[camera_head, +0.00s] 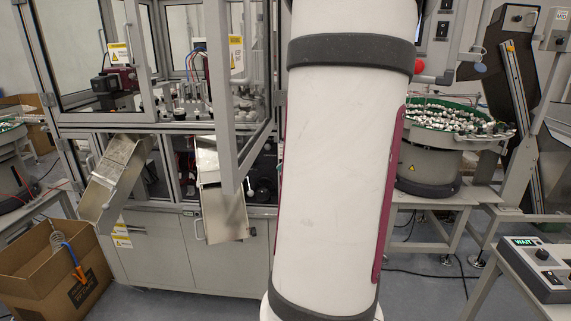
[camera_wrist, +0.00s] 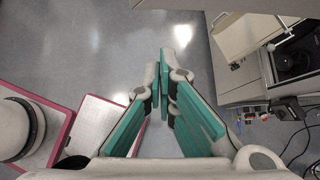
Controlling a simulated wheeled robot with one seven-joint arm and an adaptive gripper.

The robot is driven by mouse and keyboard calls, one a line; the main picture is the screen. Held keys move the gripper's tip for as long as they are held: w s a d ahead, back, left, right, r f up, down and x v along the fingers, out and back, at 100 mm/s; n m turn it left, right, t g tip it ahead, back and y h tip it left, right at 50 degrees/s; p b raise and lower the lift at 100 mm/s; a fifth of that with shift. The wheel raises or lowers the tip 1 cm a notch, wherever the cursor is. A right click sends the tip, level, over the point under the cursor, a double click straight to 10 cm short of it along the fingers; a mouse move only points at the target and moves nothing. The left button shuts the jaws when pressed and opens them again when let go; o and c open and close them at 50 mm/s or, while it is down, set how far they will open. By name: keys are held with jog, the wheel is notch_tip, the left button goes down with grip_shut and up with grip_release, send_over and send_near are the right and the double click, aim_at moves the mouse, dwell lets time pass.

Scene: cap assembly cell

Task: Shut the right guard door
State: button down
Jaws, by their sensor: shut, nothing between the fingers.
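The right guard door (camera_head: 222,110) is a grey-framed clear panel on the front of the assembly cell. In the head view it stands open, swung out from the cell toward me. The white arm column hides what lies just to its right, including any hinge there. My gripper (camera_wrist: 160,78) shows only in the wrist view, with green-padded fingers closed together at the tips and nothing between them. It is above bare floor, to the left of the cell's front. I cannot make out contact with the door.
Two metal chutes (camera_head: 116,180) (camera_head: 222,205) stick out from the cell's front. A cardboard box (camera_head: 50,275) stands on the floor at left. A bowl feeder (camera_head: 430,160) on a table and a control box reading WAIT (camera_head: 540,268) are at right. Grey floor (camera_wrist: 80,45) is open below the gripper.

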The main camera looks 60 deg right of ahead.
jog(key=w+a+f, duration=0.2)
jog(key=w+f, duration=0.2)
jog(key=w, duration=0.3)
jog(key=shift+w+a, duration=0.3)
jog(key=shift+f, duration=0.1)
